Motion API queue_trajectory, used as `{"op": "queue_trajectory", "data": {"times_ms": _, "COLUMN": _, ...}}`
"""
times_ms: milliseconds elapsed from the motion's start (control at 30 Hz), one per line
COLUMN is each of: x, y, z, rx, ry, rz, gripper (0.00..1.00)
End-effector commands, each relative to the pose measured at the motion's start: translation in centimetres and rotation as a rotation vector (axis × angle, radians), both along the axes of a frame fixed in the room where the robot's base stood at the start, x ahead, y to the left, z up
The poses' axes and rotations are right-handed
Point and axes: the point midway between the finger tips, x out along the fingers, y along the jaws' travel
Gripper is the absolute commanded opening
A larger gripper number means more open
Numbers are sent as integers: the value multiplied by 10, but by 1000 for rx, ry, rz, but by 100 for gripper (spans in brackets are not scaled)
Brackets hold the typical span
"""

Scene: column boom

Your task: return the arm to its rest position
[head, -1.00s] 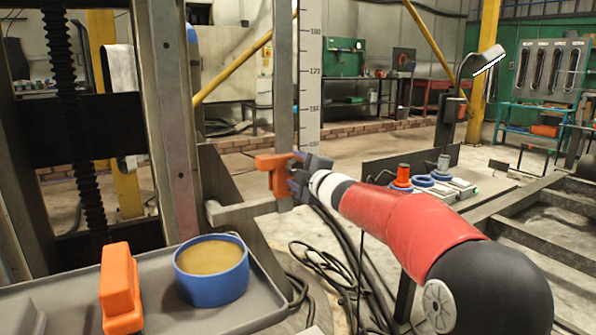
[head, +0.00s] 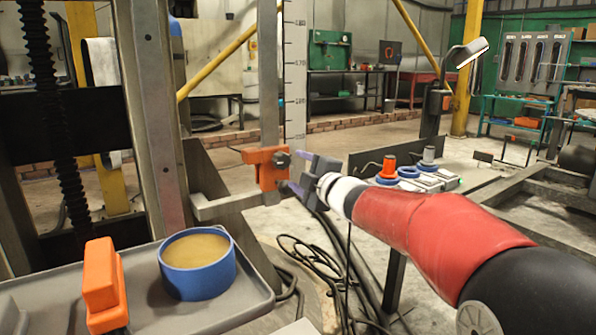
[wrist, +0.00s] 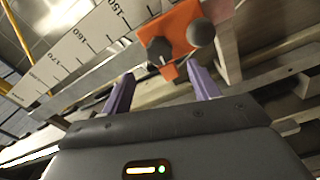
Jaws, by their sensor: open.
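My red and black arm reaches from the lower right in the head view. My gripper (head: 302,180) is open, its purple fingers just right of an orange clamp (head: 265,166) on the grey upright post. In the wrist view the two purple fingers of my gripper (wrist: 162,90) stand wide apart with nothing between them. The orange clamp (wrist: 170,38) with its dark knob lies just beyond the fingertips there. The fingers appear clear of it, though the exact gap is hard to tell.
A white measuring scale (head: 295,75) runs up beside the post. A grey tray (head: 150,312) at lower left holds a blue round container (head: 197,278) and an orange block (head: 103,285). A control box with buttons (head: 425,180) stands behind the arm. Cables lie on the floor.

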Motion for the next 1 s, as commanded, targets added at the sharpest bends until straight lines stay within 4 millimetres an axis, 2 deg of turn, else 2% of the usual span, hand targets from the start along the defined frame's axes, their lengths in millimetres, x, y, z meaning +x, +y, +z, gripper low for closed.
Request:
{"op": "queue_trajectory", "data": {"times_ms": 200, "x": -3, "y": -6, "z": 6, "rx": 11, "ry": 17, "rz": -30, "gripper": 61}}
{"op": "queue_trajectory", "data": {"times_ms": 267, "x": -10, "y": -17, "z": 14, "rx": 32, "ry": 49, "rz": -83, "gripper": 61}}
{"op": "queue_trajectory", "data": {"times_ms": 367, "x": -34, "y": -51, "z": 30, "rx": 102, "ry": 152, "rz": -244, "gripper": 61}}
{"op": "queue_trajectory", "data": {"times_ms": 467, "x": -78, "y": -98, "z": 36, "rx": 225, "ry": 312, "rz": -460, "gripper": 61}}
{"op": "queue_trajectory", "data": {"times_ms": 500, "x": -100, "y": -116, "z": 33, "rx": 282, "ry": 384, "rz": -547, "gripper": 61}}
{"op": "queue_trajectory", "data": {"times_ms": 567, "x": -137, "y": -140, "z": 25, "rx": 372, "ry": 498, "rz": -671, "gripper": 61}}
{"op": "queue_trajectory", "data": {"times_ms": 600, "x": -164, "y": -153, "z": 17, "rx": 434, "ry": 578, "rz": -748, "gripper": 61}}
{"op": "queue_trajectory", "data": {"times_ms": 667, "x": -205, "y": -168, "z": 2, "rx": 526, "ry": 697, "rz": -852, "gripper": 61}}
{"op": "queue_trajectory", "data": {"times_ms": 700, "x": -233, "y": -174, "z": -8, "rx": 583, "ry": 776, "rz": -912, "gripper": 61}}
{"op": "queue_trajectory", "data": {"times_ms": 800, "x": -295, "y": -179, "z": -34, "rx": 709, "ry": 962, "rz": -1029, "gripper": 61}}
{"op": "queue_trajectory", "data": {"times_ms": 900, "x": -342, "y": -175, "z": -54, "rx": 796, "ry": 1114, "rz": -1103, "gripper": 61}}
{"op": "queue_trajectory", "data": {"times_ms": 1000, "x": -373, "y": -170, "z": -68, "rx": 848, "ry": 1218, "rz": -1144, "gripper": 61}}
